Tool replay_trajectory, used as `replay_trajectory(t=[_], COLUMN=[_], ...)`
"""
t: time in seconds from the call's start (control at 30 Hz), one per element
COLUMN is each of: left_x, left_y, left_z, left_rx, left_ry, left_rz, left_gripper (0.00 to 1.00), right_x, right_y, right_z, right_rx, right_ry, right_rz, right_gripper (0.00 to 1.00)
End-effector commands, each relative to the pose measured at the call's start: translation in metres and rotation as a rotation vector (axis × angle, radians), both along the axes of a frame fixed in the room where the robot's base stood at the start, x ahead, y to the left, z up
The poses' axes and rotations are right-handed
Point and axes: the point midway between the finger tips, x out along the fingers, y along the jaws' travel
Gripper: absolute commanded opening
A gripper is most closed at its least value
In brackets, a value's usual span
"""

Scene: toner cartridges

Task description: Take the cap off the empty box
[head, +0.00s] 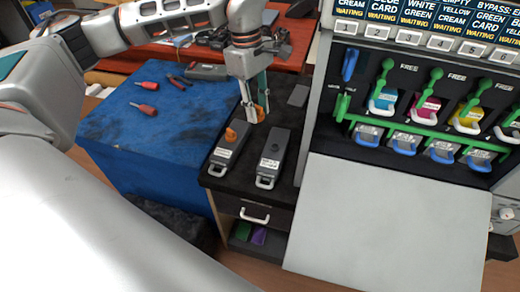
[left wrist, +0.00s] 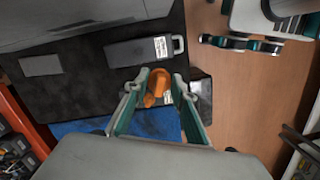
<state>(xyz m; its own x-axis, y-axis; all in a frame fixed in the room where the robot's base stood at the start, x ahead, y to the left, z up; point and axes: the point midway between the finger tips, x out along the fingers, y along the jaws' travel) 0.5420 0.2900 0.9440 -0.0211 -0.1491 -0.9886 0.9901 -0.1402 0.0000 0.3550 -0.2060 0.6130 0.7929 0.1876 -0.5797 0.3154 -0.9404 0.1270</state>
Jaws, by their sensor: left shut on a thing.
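My left gripper (head: 254,114) reaches down over the back of the black cabinet top. It is shut on an orange cap (head: 261,113), which also shows between its fingers in the left wrist view (left wrist: 160,79). A grey box (head: 224,154) lies on the cabinet top at the left, with an orange piece (head: 232,134) on its upper side. A second grey box (head: 270,160) lies beside it to the right, with a dark round spot and no orange cap. It also shows in the left wrist view (left wrist: 132,52). The box labels are too small to read.
The printer panel (head: 430,105) with coloured cartridges and green levers stands at the right, its pale front flap (head: 390,225) lowered. A blue-covered table (head: 180,125) with red-handled tools (head: 146,108) is at the left. A flat grey piece (head: 298,95) lies behind the boxes.

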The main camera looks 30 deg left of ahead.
Motion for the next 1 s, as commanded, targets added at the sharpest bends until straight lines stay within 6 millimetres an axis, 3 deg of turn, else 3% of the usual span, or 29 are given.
replay_trajectory(t=[0.2, 0.37, 0.8, 1.0], left_x=[0.010, 0.012, 0.011, 0.011], left_y=[0.022, 0.026, 0.026, 0.026], left_z=[-0.008, -0.018, -0.121, -0.156], left_rx=[0.001, 0.002, 0.002, 0.002], left_ry=[0.004, 0.004, 0.007, 0.004], left_rz=[0.310, 0.378, 0.378, 0.378], left_gripper=[0.00, 0.00, 0.00, 0.00], right_x=[0.000, 0.003, 0.004, 0.005], right_y=[-0.001, -0.001, -0.005, -0.006], right_z=[-0.008, -0.007, -0.022, -0.022], right_rx=[-0.003, -0.003, -0.020, -0.025], right_ry=[-0.001, -0.009, -0.004, -0.009], right_rz=[0.000, 0.000, 0.003, 0.003], right_gripper=[0.68, 0.68, 0.68, 0.68])
